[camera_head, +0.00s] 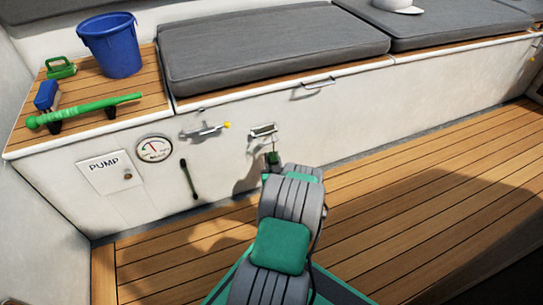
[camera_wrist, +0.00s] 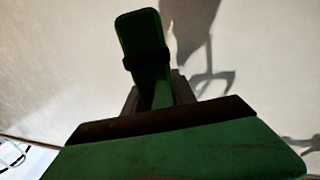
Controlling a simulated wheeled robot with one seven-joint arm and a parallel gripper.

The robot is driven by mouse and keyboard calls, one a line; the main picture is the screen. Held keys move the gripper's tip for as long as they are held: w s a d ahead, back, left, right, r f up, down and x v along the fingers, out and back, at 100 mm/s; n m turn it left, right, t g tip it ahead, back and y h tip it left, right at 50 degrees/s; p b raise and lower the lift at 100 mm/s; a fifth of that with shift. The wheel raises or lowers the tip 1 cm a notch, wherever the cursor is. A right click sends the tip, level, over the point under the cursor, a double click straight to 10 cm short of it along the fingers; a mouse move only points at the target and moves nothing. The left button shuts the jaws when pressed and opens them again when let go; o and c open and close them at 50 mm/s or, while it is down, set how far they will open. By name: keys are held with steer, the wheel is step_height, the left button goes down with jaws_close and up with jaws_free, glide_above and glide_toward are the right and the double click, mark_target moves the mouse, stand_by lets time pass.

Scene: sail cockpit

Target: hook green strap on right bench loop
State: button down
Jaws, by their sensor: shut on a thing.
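My gripper (camera_head: 272,163) is shut on the green strap (camera_wrist: 144,38) in front of the white bench front. In the wrist view the strap is a rounded green piece with a dark band, standing up from between the fingers. In the head view only a small dark green bit of it shows, just below a metal fitting (camera_head: 262,132) on the bench front. I cannot tell whether the strap touches this fitting, or whether the fitting is the right bench loop. My wrist and arm hide the lower part of the gripper.
Left of the fitting are a lever with a yellow tip (camera_head: 206,130), a dark upright handle (camera_head: 189,179), a gauge (camera_head: 154,148) and a PUMP plate (camera_head: 112,172). A blue bucket (camera_head: 110,45) and a green tool (camera_head: 85,110) are on the bench. The wooden floor at right is clear.

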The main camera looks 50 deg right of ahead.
steer(key=shift+f, duration=0.2)
steer(key=c, duration=0.9)
jaws_free()
